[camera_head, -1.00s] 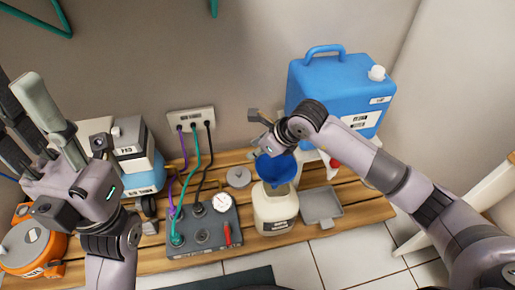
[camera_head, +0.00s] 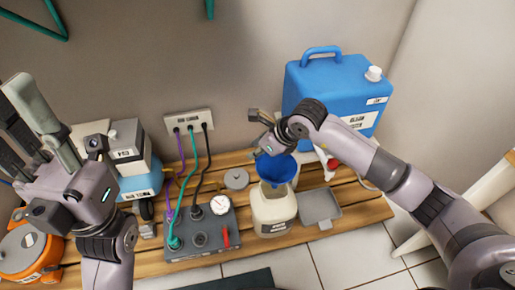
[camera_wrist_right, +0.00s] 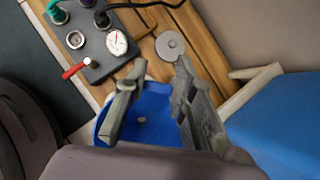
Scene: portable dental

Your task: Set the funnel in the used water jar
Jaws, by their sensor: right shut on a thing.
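The blue funnel (camera_head: 277,170) is over the mouth of the white used water jar (camera_head: 273,211), which stands upright on the slatted bench. Its narrow lower end is at the jar's opening; I cannot tell how deep it sits. My right gripper (camera_head: 257,130) is shut on the funnel, above the jar. In the right wrist view the funnel (camera_wrist_right: 152,122) shows between and below the right gripper's fingers (camera_wrist_right: 155,88); the jar is hidden there. My left gripper (camera_head: 25,82) is raised at the left, fingers apart and empty.
A grey control box (camera_head: 200,233) with hoses and a gauge stands left of the jar. A grey square tray (camera_head: 320,207) lies right of it, with a round grey lid (camera_head: 236,179) behind. A large blue canister (camera_head: 330,90) stands at the back right.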

